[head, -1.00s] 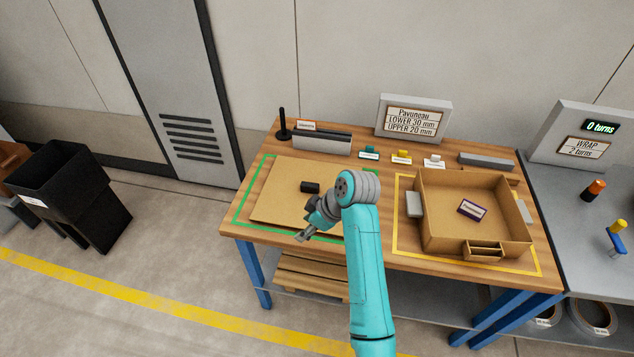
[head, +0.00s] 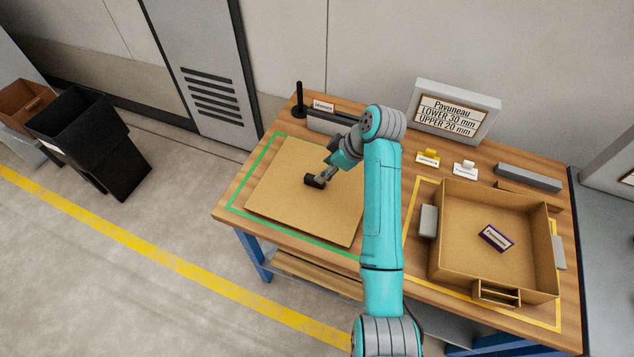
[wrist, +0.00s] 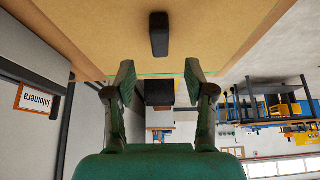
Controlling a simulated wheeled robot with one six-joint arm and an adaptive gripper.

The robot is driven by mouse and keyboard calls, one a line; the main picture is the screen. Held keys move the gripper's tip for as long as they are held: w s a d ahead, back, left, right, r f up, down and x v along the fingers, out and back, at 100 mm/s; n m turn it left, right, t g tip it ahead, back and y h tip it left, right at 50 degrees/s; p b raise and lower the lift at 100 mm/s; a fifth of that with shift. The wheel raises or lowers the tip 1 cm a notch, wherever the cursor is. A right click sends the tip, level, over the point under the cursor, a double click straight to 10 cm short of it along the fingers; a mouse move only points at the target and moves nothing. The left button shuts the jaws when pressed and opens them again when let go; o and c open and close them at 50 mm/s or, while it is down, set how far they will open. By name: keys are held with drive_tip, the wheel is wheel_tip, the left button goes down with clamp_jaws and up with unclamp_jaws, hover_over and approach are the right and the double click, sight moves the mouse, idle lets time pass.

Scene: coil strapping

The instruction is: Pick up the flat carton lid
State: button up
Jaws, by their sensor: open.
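The flat carton lid (head: 285,205) is a tan sheet lying on the wooden table inside a green outline. A small black handle (head: 313,181) stands on its middle. My gripper (head: 326,175) is over the lid, close beside the handle, and part of the lid's right side is hidden behind my arm. In the wrist view my gripper (wrist: 160,75) is open with nothing between its fingers. The handle (wrist: 159,35) shows ahead of the fingertips, centred between them, on the lid (wrist: 215,30). No contact is visible.
An open carton (head: 470,275) with a labelled block (head: 495,238) inside stands to the right in a yellow outline. A sign (head: 450,112), a black post (head: 299,98) and a grey bar (head: 527,177) stand at the back. A black bin (head: 85,125) is on the floor at left.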

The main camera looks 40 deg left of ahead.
sight(315, 183)
drive_tip(key=shift+x, duration=3.75)
drive_tip(key=shift+d, duration=0.1)
clamp_jaws()
